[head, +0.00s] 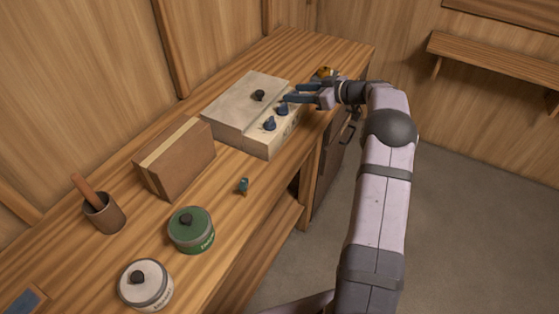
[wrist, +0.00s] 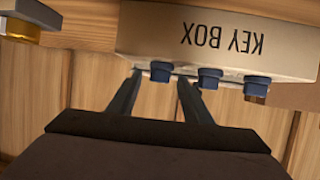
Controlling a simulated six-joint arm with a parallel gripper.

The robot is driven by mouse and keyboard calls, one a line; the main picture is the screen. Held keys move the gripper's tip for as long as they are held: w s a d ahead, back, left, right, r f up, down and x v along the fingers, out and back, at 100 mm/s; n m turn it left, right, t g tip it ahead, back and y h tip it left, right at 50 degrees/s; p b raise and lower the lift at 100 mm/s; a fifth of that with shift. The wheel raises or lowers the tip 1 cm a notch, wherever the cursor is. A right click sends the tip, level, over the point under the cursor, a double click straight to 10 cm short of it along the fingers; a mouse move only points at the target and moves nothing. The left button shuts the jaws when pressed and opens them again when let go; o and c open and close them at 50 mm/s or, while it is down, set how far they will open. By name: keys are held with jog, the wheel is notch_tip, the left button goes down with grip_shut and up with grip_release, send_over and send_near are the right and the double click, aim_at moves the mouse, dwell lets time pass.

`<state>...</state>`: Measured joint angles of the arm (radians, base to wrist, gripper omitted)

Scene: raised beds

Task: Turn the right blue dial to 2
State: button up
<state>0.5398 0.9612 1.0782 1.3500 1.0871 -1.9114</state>
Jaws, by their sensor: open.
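The beige key box (head: 232,112) stands on the wooden bench, with a black knob on top and blue dials along its front edge. The wrist view shows its "KEY BOX" lettering upside down and three blue dials. The right blue dial (wrist: 160,71) is leftmost there; the middle dial (wrist: 209,78) and left dial (wrist: 257,86) follow. My gripper (wrist: 159,77) is open, with one finger on each side of the right dial; contact cannot be told. In the head view my gripper (head: 291,92) is at the far end of the box and hides the right dial. Dial markings are not readable.
A brown box (head: 174,157), a cup (head: 104,213), a green jar (head: 191,230), a white jar (head: 146,285) and a small teal object (head: 243,186) stand nearer on the bench. A brass-coloured object (head: 322,72) is close beyond my gripper.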

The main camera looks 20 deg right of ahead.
jog(key=shift+w+d+r+n+g+y+p, duration=0.15)
jog(key=shift+n+g+y+p, duration=0.5)
jog(key=shift+p, duration=1.75)
jog(key=b+v, duration=0.4)
jog(key=v, duration=0.3)
jog(key=s+a+m+g+h, duration=0.1)
jog(key=s+a, duration=0.1)
jog(key=a, duration=0.2)
jog(key=s+a+m+g, duration=0.2)
jog(key=s+a, duration=0.1)
jog(key=a, duration=0.1)
jog(key=s+a+m+g+h+p, duration=0.1)
jog(key=s+a+m, duration=0.1)
jog(key=a, duration=0.2)
jog(key=shift+s+a+f+g+h, duration=0.2)
jog(key=shift+s+a+g+h, duration=0.05)
jog(key=shift+a+h, duration=0.15)
jog(key=s+a+f+m+g+h+p, duration=0.1)
jog(key=s+a+h, duration=0.1)
jog(key=s, duration=0.6)
jog(key=s+a+f+m+g+h+p, duration=0.1)
jog(key=s+a, duration=0.3)
jog(key=s, duration=0.5)
jog(key=shift+s+a+f+m+g+h, duration=0.2)
jog(key=shift+a+f+m+g+h, duration=0.2)
jog(key=shift+m+g, duration=0.3)
